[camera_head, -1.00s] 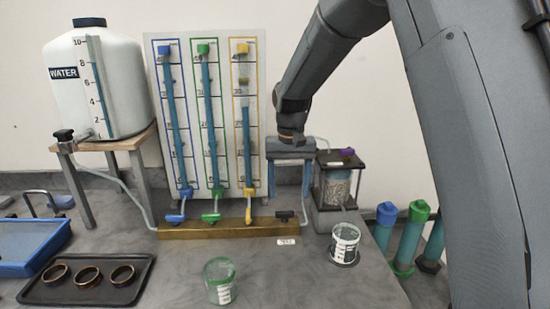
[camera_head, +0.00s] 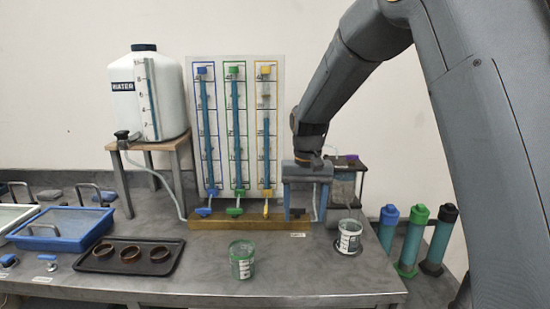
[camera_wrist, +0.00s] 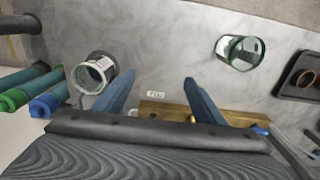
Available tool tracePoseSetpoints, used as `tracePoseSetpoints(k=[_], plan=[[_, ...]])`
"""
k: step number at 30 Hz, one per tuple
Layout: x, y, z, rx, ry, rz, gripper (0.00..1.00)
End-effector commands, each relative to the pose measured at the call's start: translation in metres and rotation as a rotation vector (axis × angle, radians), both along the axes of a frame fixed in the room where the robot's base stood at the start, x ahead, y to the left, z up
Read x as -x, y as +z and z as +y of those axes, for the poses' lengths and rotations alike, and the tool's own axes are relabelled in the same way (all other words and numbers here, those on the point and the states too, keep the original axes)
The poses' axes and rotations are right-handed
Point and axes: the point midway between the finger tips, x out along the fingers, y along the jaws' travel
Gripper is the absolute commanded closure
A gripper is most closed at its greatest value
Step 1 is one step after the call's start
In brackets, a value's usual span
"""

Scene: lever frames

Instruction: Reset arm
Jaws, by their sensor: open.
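My gripper (camera_head: 305,198) hangs pointing down in front of the right end of the brass manifold (camera_head: 222,222). Its two blue fingers are apart with nothing held between them, and they also show in the wrist view (camera_wrist: 158,98). The black lever at the manifold's right end is partly hidden by the fingers. Three panel tubes in blue (camera_head: 205,130), green (camera_head: 236,130) and yellow (camera_head: 266,150) stand behind the manifold, with matching levers at their feet. My arm covers part of the wall and a dark-framed canister (camera_head: 345,187).
A green-rimmed beaker (camera_head: 242,262) and a clear beaker (camera_head: 348,238) stand at the front. A water tank (camera_head: 150,95) sits on a wooden stand (camera_head: 178,150). A dark tray (camera_head: 98,263) holds three rings, beside a blue tray (camera_head: 45,243). Capped tubes (camera_head: 412,237) stand at right.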

Motion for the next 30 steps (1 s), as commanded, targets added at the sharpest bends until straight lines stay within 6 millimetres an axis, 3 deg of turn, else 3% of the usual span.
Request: tracePoseSetpoints(k=[8, 14, 17, 24, 27, 30], plan=[[0.031, -0.007, -0.028, -0.003, -0.007, -0.015, 0.36], [0.070, -0.016, -0.052, -0.005, -0.004, -0.035, 0.36], [0.100, -0.022, -0.067, -0.006, -0.002, -0.049, 0.36], [0.194, -0.045, -0.104, -0.002, 0.002, -0.093, 0.36], [0.221, -0.052, -0.111, -0.001, 0.005, -0.104, 0.36], [0.234, -0.056, -0.113, 0.001, 0.007, -0.111, 0.36]])
